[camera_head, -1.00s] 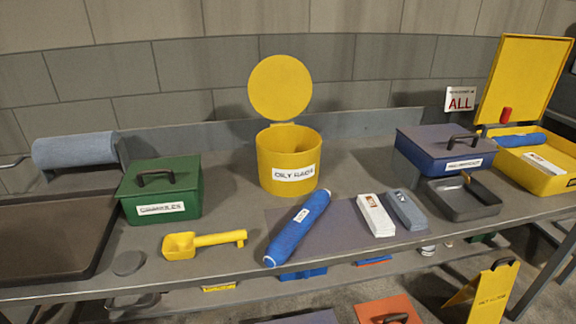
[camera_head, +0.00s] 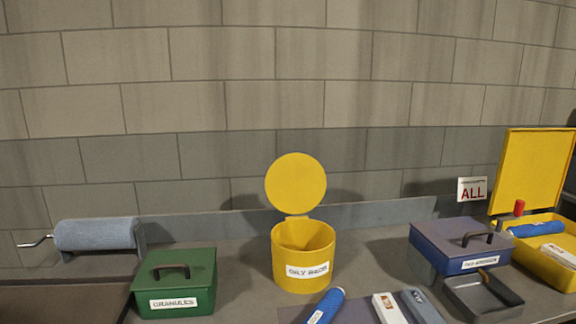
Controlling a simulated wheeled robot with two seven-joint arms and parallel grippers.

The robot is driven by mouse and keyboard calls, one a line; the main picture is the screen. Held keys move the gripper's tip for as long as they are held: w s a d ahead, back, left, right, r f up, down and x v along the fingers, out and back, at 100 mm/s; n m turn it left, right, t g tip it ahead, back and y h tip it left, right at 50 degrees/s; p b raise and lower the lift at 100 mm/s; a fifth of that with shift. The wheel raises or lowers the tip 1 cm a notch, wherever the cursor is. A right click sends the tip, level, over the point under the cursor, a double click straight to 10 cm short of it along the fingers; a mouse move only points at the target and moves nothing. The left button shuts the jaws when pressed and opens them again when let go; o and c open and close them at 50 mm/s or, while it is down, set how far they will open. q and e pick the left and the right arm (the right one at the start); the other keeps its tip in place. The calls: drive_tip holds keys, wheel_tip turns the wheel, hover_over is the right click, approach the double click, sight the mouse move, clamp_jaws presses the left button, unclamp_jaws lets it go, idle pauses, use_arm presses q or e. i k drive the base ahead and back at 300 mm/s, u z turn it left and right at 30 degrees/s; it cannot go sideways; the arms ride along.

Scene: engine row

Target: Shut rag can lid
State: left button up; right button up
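The yellow rag can (camera_head: 304,262) stands upright on the bench near the middle of the view, with a white label reading "OILY RAGS". Its round yellow lid (camera_head: 296,182) stands raised above the can's back rim, so the can is open at the top. No rags show above the rim, and the can's floor is hidden from this angle. Neither of my grippers is in view.
Left of the can is a green granules box (camera_head: 175,284) and a blue roll (camera_head: 95,235). In front lies a blue cylinder (camera_head: 325,306), with two small boxes beside it. To the right are a dark blue box (camera_head: 452,247), a grey tray (camera_head: 468,309) and an open yellow case (camera_head: 551,262).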

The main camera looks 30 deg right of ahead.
sight(295, 182)
drive_tip(key=u, duration=1.65)
drive_tip(key=i, duration=1.6)
drive_tip(key=z, duration=3.7)
